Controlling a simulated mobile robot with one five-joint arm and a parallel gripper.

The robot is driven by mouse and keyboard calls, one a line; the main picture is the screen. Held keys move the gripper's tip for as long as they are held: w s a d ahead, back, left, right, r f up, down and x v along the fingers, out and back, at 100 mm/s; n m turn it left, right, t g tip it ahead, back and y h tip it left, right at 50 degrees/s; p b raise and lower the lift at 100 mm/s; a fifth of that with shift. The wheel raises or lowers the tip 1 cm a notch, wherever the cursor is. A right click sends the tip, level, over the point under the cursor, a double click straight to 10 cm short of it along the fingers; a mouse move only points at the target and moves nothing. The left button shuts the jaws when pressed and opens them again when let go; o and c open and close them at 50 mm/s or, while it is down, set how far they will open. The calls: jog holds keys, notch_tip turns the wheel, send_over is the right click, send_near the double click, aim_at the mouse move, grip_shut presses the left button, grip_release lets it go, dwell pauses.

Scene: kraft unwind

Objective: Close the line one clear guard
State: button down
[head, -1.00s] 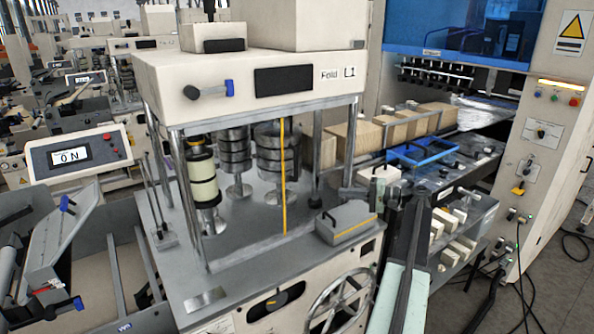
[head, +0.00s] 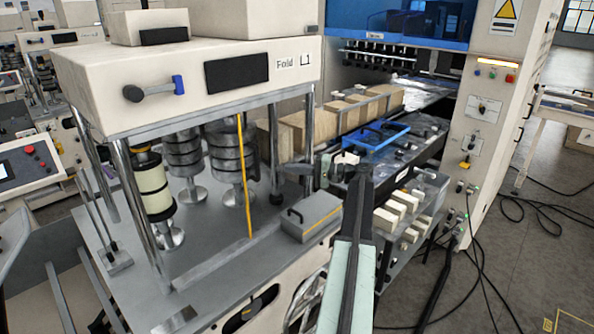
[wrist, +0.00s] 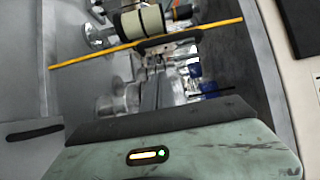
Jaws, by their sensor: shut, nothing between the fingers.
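The line one machine (head: 190,80), marked Fold L1, stands at left centre in the head view. A thin upright yellow strip (head: 244,180) runs down its near side, perhaps the edge of the clear guard. The clear panel itself is too faint to make out, so I cannot tell its exact position. The strip crosses the wrist view (wrist: 90,59) at a slant, beyond my gripper (wrist: 155,72). My gripper is shut and empty. In the head view my gripper (head: 298,171) is at the machine's right side, right of the strip; contact cannot be told.
A grey box (head: 312,218) with a handle sits on the machine's deck. Steel posts and rollers (head: 158,195) stand under the top housing. A blue tray (head: 375,137) and pale blocks (head: 388,215) lie to the right. Cables (head: 480,270) trail over the open floor at right.

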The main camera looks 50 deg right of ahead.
jog(key=w+a, duration=0.5)
jog(key=a, duration=0.1)
jog(key=shift+a, duration=0.15)
